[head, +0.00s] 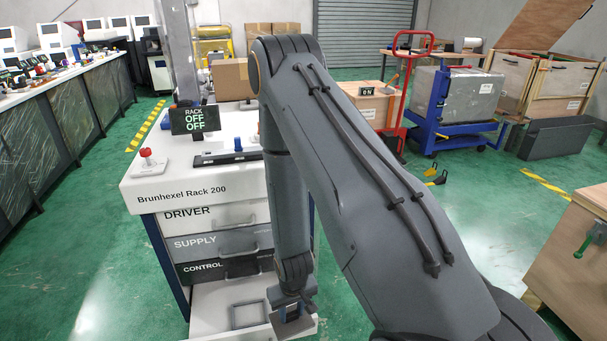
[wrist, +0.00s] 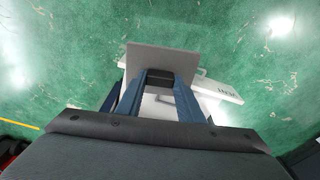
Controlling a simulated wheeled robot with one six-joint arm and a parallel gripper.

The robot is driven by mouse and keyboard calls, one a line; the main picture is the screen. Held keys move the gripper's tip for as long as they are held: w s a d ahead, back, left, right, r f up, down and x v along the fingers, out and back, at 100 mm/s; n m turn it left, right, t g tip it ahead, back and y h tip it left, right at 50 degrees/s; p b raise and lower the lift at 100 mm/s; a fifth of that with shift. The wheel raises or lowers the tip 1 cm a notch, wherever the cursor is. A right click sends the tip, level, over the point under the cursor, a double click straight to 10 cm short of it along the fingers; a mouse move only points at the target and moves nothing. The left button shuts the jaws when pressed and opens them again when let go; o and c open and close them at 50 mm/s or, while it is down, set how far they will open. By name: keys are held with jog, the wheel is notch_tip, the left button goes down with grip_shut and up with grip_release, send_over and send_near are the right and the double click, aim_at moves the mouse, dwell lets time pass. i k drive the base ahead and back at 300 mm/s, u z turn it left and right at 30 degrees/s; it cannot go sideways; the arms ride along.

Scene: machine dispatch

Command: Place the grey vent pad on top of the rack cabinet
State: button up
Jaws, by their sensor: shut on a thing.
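The rack cabinet (head: 150,192), white on top and labelled Brunhexel Rack 200, stands left of my arm in the head view. My gripper (head: 290,312) is low at its front, over the white pulled-out bottom drawer (head: 215,294). In the wrist view my gripper (wrist: 160,82) is shut on the dark block on the grey vent pad (wrist: 160,58), a flat square plate. The white drawer (wrist: 222,88) shows beyond it.
A red-framed blue cart (head: 455,133) stands right. Green floor is open around.

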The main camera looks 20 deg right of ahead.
aim_at(248, 116)
jog(key=z, duration=1.5)
jog(key=i, duration=4.3)
jog(key=u, duration=0.8)
jog(key=i, duration=0.85)
jog(key=u, duration=3)
